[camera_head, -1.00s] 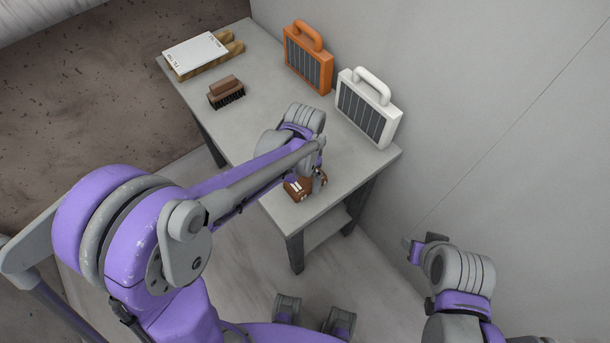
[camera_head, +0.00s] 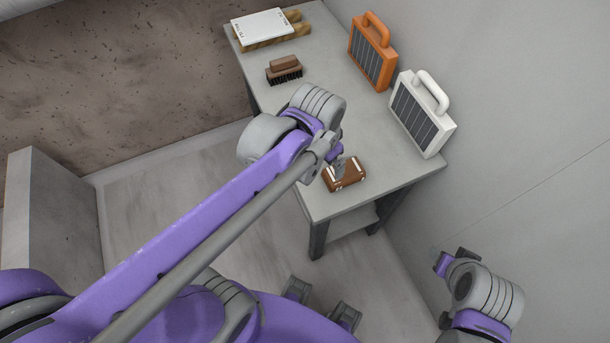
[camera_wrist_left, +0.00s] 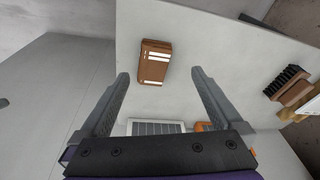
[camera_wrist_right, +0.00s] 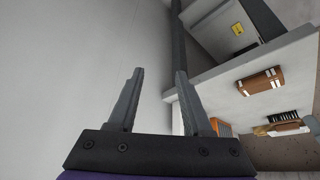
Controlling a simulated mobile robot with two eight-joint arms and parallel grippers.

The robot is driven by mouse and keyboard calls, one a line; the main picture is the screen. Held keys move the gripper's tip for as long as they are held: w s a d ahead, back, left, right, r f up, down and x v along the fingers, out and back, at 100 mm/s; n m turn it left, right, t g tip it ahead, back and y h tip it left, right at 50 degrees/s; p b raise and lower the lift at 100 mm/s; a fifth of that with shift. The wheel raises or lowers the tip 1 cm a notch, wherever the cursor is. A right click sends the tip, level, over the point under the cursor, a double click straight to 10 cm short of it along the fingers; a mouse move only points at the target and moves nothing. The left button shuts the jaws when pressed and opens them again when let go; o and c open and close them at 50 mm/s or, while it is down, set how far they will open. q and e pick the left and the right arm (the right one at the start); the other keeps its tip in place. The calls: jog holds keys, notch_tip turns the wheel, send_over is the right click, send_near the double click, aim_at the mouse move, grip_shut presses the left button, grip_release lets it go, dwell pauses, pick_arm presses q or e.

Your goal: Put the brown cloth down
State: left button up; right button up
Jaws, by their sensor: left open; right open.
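The brown cloth (camera_head: 345,175) is a folded brown block with white bands, lying on the grey table (camera_head: 390,178) near its front end. It also shows in the left wrist view (camera_wrist_left: 154,63) and in the right wrist view (camera_wrist_right: 260,81). My left gripper (camera_head: 338,165) is open at the cloth in the head view. In the left wrist view its fingers (camera_wrist_left: 160,78) are spread apart, with the cloth beyond them and not gripped. My right gripper (camera_head: 440,262) is open and empty, off the table to the right.
A white panel lamp (camera_head: 423,112) and an orange one (camera_head: 372,52) stand along the wall side. A brush (camera_head: 284,70) and a white booklet on wooden blocks (camera_head: 263,27) lie farther back. The table's middle is clear.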

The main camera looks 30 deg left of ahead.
pick_arm(q)
jog(key=s+a+f+n+t, duration=0.3)
jog(key=s+n, duration=0.1)
jog(key=s, duration=0.3)
jog(key=shift+s, duration=0.25)
jog(key=shift+f, duration=0.15)
